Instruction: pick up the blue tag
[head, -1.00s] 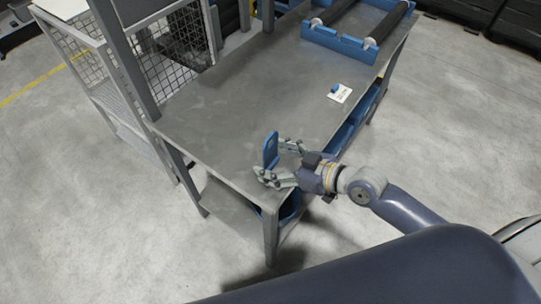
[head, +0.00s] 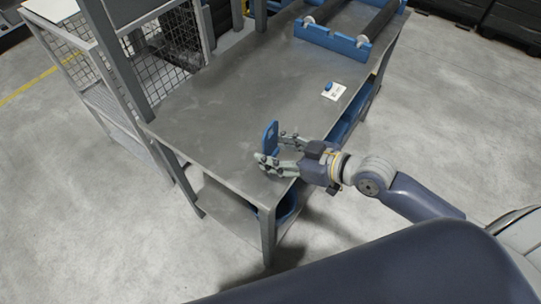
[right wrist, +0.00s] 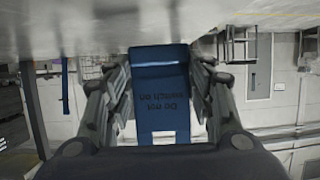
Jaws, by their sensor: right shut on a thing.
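The blue tag (head: 270,138) stands upright near the front corner of the grey metal table (head: 215,110). My right gripper (head: 276,150) comes in from the right and has its fingers on both sides of the tag, shut on it. In the right wrist view the tag (right wrist: 162,92) sits between the fingers, with dark upside-down lettering that reads "Do not switch on". Whether the tag's lower edge touches the tabletop is hard to tell. My left gripper is not in view.
A blue roller frame (head: 340,43) stands at the far end. A wire mesh cage (head: 165,55) adjoins the left edge. The middle of the tabletop is clear.

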